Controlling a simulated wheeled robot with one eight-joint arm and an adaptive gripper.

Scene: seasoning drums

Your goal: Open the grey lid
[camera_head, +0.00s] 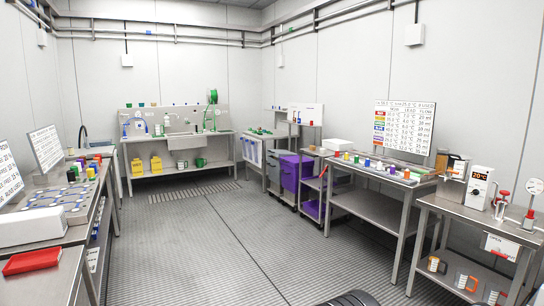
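I cannot pick out a grey lid with certainty. My gripper is not in view.
A sink bench (177,147) with yellow tubs (156,164) under it stands at the back wall. A left bench carries a red tray (31,262). Right tables hold coloured jars, a chart board (403,127) and a white device (480,187). The middle floor (210,240) is clear.

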